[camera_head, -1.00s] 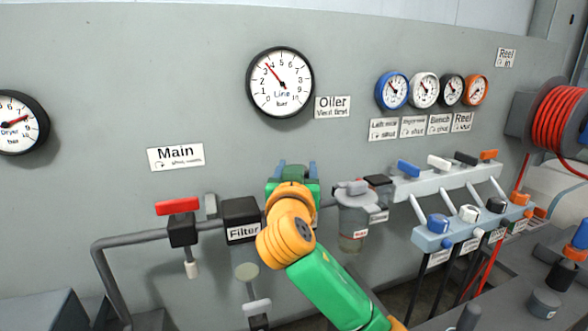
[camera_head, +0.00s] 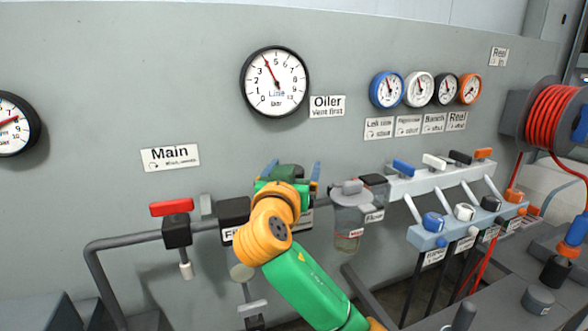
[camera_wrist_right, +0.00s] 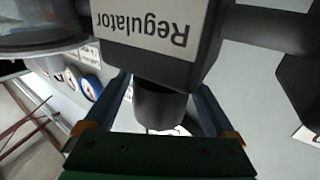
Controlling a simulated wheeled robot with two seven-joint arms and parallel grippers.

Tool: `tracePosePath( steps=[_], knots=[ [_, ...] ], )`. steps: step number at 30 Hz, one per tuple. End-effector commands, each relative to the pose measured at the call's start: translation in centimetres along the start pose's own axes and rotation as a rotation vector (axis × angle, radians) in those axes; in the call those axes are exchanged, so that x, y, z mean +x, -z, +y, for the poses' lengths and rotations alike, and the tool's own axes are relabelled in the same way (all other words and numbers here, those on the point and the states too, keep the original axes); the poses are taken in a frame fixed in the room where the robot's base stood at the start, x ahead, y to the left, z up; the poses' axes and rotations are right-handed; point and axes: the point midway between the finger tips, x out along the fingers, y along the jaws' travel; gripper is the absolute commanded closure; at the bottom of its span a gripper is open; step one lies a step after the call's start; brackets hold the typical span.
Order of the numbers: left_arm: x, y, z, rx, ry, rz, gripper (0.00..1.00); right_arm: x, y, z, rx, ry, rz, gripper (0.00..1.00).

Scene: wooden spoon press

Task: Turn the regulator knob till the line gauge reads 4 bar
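The line gauge (camera_head: 274,82) is the large white dial on the wall in the head view. Its red needle points up and left, at about 4. My right gripper (camera_head: 292,172) is at the pipe unit right of the filter. My right gripper's blue fingers (camera_wrist_right: 162,106) stand on both sides of the knob, apparently open with narrow gaps. The head view hides the knob behind my gripper. My left gripper is not in view.
The filter (camera_head: 234,212) and red-handled main valve (camera_head: 172,208) are left of my right gripper. The oiler bowl (camera_head: 350,225) stands close on its right. Farther right are the lever valves (camera_head: 440,172), a blue-grey outlet block (camera_head: 428,238) and the red hose reel (camera_head: 552,118).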

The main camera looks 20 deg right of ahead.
Motion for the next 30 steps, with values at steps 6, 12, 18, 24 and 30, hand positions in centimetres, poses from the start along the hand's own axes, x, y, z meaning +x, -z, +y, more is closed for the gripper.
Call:
tracePosePath(
  steps=[6,12,18,24,30],
  knots=[
    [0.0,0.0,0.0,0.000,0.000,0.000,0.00,0.0,0.0,0.0,0.000,0.001,0.000,0.11],
    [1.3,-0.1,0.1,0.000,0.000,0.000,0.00,-3.3,-0.4,-0.2,0.004,0.007,0.001,0.11],
    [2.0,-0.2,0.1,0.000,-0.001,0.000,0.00,-6.6,-0.2,-0.1,0.002,0.003,0.000,0.11],
    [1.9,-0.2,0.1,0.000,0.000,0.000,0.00,-7.1,-0.1,0.0,0.000,0.000,-0.001,0.11],
    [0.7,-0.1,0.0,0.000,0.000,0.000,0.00,-7.1,1.2,0.0,0.000,0.000,-0.001,0.11]
  ],
)
